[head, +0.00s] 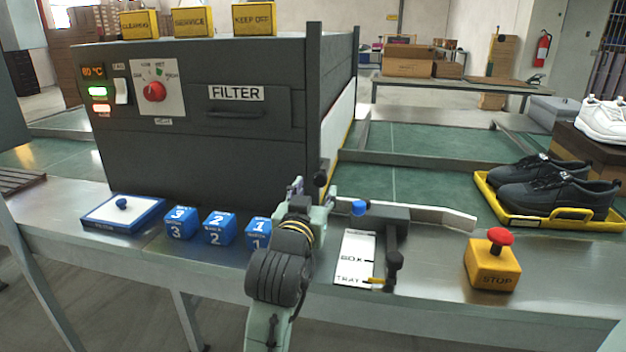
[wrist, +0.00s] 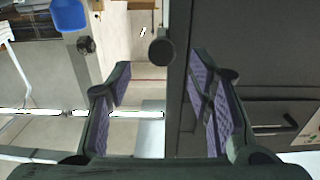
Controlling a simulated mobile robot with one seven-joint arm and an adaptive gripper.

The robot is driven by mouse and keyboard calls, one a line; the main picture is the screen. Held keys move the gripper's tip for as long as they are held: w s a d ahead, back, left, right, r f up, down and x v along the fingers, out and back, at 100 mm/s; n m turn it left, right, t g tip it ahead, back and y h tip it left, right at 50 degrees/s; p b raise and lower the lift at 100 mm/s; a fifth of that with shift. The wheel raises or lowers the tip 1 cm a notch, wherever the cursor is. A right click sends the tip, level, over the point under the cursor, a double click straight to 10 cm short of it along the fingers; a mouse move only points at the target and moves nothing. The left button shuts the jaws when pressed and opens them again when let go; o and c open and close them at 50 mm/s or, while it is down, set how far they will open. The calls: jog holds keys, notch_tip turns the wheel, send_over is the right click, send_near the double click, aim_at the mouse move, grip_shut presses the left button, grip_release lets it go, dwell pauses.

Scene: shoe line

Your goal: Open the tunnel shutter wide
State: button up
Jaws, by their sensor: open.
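The tunnel (head: 200,110) is a big dark grey box at the back left of the bench. A dark upright panel, which looks like its shutter (head: 313,90), stands at its right front corner, seen nearly edge-on. A dark round knob (head: 321,179) sits low on it. I cannot tell how far it stands open. My gripper (head: 311,193) is open at the panel's lower end, close to the knob. In the wrist view, the knob (wrist: 160,51) lies just beyond my open fingers (wrist: 160,88), and the panel edge (wrist: 179,60) runs beside the right finger. Contact is not clear.
Blue numbered blocks (head: 219,229) and a blue-edged tray (head: 122,213) stand left of my arm. A box/tray lever unit (head: 395,245), a pale guide rail (head: 445,213) and a yellow stop button box (head: 492,268) stand right. A yellow tray (head: 572,213) holds black shoes.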

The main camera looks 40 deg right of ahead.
aim_at(319, 181)
jog(key=x, duration=0.6)
jog(key=shift+w+d+p, duration=0.2)
jog(key=shift+w+p, duration=0.1)
jog(key=shift+c, duration=0.4)
grip_shut()
